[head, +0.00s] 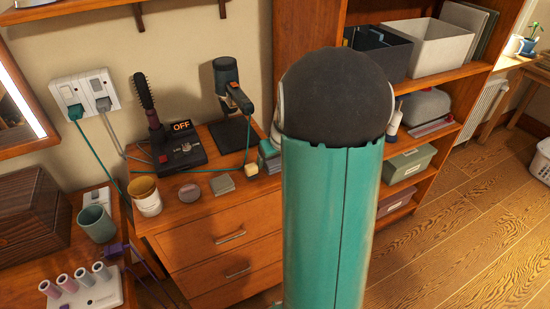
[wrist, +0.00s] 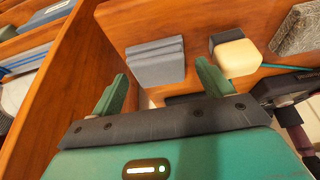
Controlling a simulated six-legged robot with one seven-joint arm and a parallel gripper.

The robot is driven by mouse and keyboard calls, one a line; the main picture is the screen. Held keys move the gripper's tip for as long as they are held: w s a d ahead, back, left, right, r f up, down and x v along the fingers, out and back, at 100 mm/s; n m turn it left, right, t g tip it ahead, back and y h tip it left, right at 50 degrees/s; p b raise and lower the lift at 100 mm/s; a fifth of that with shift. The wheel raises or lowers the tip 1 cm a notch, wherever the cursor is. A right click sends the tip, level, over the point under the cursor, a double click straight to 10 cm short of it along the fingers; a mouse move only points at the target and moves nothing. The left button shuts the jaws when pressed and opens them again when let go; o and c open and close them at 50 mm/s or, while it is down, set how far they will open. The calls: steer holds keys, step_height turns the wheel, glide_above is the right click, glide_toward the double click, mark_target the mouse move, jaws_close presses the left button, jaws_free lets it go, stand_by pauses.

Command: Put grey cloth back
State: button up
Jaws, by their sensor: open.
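A folded blue-grey stack that looks like the grey cloth (wrist: 155,62) lies on the wooden dresser top in the wrist view. A folded stack (head: 269,153), probably the same one, shows beside my arm in the head view, partly covered. My gripper (wrist: 161,74) is open and empty. Its two green fingers point toward the cloth, one on each side of it in the picture, with no visible contact.
A cream block (wrist: 237,55) lies close right of the cloth, and a textured grey piece (wrist: 298,28) lies farther right. A wooden panel (wrist: 75,75) rises at left. The dresser (head: 215,235) also holds a hair dryer on a stand (head: 232,100) and a brush (head: 148,100).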

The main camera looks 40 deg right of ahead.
steer(key=v, duration=1.2)
steer(key=s+a+r+n, duration=0.1)
steer(key=a+r, duration=0.1)
steer(key=a, duration=0.6)
steer(key=s+a+r+n, duration=0.1)
steer(key=a+r, duration=0.2)
steer(key=a, duration=0.5)
steer(key=s+a+n+t+y, duration=0.1)
steer(key=s+a, duration=0.9)
steer(key=a, duration=0.3)
steer(key=shift+a+r, duration=0.25)
steer(key=shift+a, duration=0.15)
